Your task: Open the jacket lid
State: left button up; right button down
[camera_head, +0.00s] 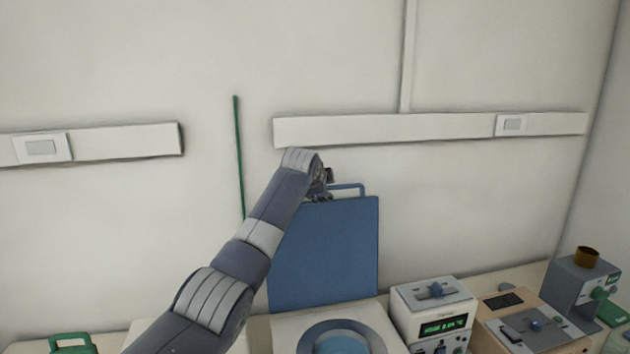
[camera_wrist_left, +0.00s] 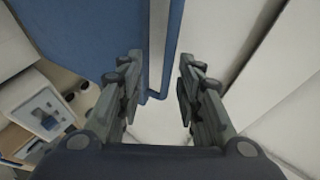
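The jacket lid (camera_head: 335,250) is a flat blue panel standing upright behind a pale housing with a round blue-ringed opening (camera_head: 345,338). Its blue loop handle (camera_head: 350,187) is on the top edge. My left gripper (camera_head: 324,188) is at the left end of that handle, partly hidden by my arm. In the left wrist view, my left gripper (camera_wrist_left: 160,95) has its fingers spread apart. The handle bar (camera_wrist_left: 158,48) lies ahead, between the finger lines; contact cannot be told. The lid (camera_wrist_left: 105,40) fills the upper left there. My right gripper is out of view.
A box with a green display (camera_head: 435,315) stands right of the housing. A beige device (camera_head: 530,325) and a grey one with a brown cup (camera_head: 575,285) are further right. A thin green rod (camera_head: 239,150) stands before the wall. A green-handled item (camera_head: 72,343) is at lower left.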

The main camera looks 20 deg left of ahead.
pick_arm(q)
jog(key=v, duration=1)
dwell(0.5)
